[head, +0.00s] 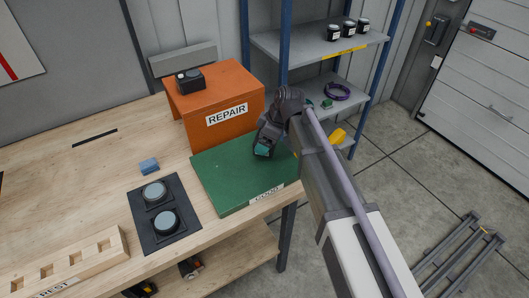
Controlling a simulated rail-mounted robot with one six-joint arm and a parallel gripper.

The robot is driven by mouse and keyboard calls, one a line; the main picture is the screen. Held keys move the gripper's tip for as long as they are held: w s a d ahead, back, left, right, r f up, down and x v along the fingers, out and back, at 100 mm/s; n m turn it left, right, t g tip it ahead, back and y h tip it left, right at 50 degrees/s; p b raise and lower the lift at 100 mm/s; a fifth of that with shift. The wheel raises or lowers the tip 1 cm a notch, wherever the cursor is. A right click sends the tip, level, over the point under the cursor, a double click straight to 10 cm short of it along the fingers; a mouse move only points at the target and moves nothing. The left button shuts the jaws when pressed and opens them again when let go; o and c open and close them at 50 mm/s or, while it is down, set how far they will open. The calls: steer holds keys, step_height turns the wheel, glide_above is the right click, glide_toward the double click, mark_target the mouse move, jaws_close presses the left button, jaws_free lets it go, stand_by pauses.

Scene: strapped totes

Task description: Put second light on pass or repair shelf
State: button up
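My gripper (266,143) is at the end of my arm, over the right part of the green pad labelled GOOD (220,190). A small teal patch shows at its fingers. It may be a light's lens, but I cannot tell whether it is held or lies on the pad. Two round lights with dark rims and grey-teal lenses sit on a black mat, one at the back (155,191) and one in front (166,221). Another dark unit with a round top (190,80) sits on the orange box labelled REPAIR (228,98).
A slotted wooden rack (65,262) stands at the front left. The back left of the bench is mostly clear.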

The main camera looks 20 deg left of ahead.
step_height(320, 180, down, 4)
steer(key=b, duration=0.3)
steer(key=shift+r, duration=0.4)
steer(key=shift+f, duration=0.2)
steer(key=o, duration=0.9)
steer(key=shift+r, duration=0.1)
steer(key=shift+r+p, duration=0.4)
steer(key=shift+p, duration=0.15)
steer(key=p+v, duration=1)
steer(key=v, duration=0.1)
steer(key=shift+d+r, duration=0.15)
